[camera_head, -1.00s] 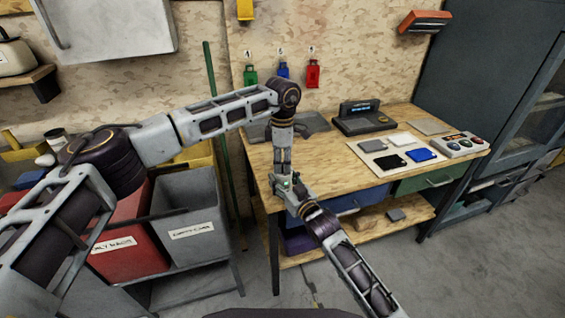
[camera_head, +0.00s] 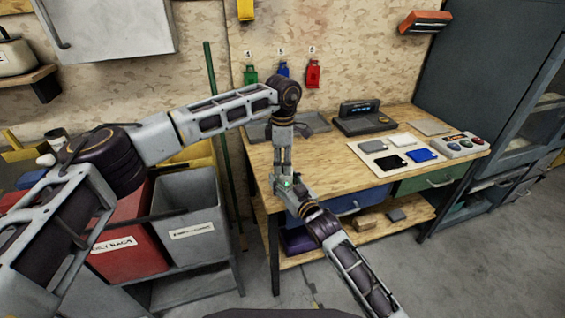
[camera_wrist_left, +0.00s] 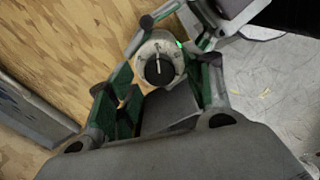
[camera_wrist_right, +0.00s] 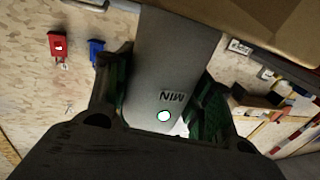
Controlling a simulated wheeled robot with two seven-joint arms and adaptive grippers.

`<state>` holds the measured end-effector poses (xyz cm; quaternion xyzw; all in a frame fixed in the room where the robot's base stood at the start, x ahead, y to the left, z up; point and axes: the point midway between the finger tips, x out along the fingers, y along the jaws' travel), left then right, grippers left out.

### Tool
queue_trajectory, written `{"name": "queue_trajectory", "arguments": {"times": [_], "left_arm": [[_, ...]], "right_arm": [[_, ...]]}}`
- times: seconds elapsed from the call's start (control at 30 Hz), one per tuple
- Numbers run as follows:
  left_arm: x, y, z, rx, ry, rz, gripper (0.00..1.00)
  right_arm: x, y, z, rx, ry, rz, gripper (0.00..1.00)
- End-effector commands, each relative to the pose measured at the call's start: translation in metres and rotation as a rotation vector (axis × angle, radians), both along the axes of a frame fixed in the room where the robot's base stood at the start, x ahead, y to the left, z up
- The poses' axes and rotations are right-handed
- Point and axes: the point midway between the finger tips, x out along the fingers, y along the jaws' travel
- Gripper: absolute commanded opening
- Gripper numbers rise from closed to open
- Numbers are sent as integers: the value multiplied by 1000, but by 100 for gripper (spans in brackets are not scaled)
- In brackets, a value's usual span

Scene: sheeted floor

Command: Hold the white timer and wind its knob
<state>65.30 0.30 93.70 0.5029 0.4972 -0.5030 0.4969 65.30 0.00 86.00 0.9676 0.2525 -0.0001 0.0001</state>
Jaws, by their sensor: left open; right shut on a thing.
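The white timer (camera_wrist_left: 145,48) shows in the left wrist view, with a round scale and a dark knob (camera_wrist_left: 159,70) bearing a pale pointer line. My right gripper (camera_wrist_right: 160,85) is shut on the timer's body; the right wrist view shows its grey face with the letters MIN and a lit green-white lamp (camera_wrist_right: 163,116). My left gripper (camera_wrist_left: 168,88) is open, its fingers on either side of the knob; whether they touch it I cannot tell. In the head view, both grippers meet at the timer in front of the workbench's left end, where they largely hide it.
The wooden workbench (camera_head: 330,160) carries a dark device with a display (camera_head: 362,118), a pale board with black and blue pieces (camera_head: 368,146), and a box with coloured buttons (camera_head: 462,146). Red (camera_head: 130,250) and grey (camera_head: 190,205) bins stand left. Tags hang on the wall.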

Motion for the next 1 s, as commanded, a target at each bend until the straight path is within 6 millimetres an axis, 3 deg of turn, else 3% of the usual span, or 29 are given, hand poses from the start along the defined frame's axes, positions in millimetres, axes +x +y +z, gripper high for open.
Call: {"name": "queue_trajectory", "arguments": {"times": [0.27, 0.7, 1.0], "left_arm": [[1, 0, 28, -1, -3, 0, 51], [1, 0, 91, 1, -1, 0, 51], [0, 0, 114, 1, 0, 0, 51]], "right_arm": [[0, 1, -1, 0, 1, 1, 25], [0, 1, -1, 0, 1, 1, 25], [0, 1, 0, 0, 1, 1, 25]]}}
